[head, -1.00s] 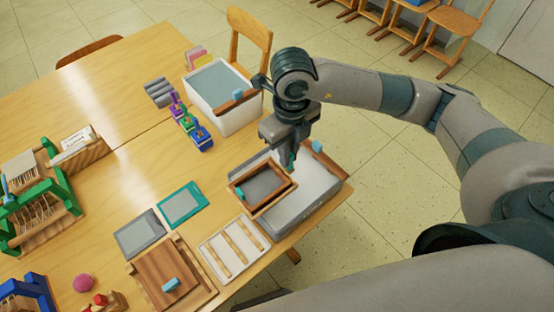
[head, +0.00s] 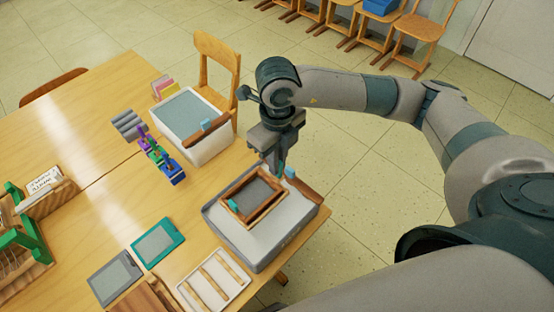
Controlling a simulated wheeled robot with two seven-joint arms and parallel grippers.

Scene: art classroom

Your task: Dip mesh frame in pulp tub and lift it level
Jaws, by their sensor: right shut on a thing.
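The mesh frame (head: 238,188) is a brown wooden rectangle around grey mesh, with a small teal piece on its left side. My right gripper (head: 279,170) is shut on its far edge, pointing down. The frame looks roughly level over the middle of a grey tub (head: 209,216) with pale, whitish contents, which looks like the pulp tub. Whether the frame touches the pulp or hangs just above it cannot be told. The gripper hides part of the far rim. My left gripper is not in view.
A white tub (head: 207,150) of blue-grey liquid stands behind, beside small coloured clamps (head: 165,168). A slatted white rack (head: 213,282), a teal-framed screen (head: 158,242) and a grey screen (head: 114,277) lie in front. A wooden chair (head: 217,58) stands behind the table.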

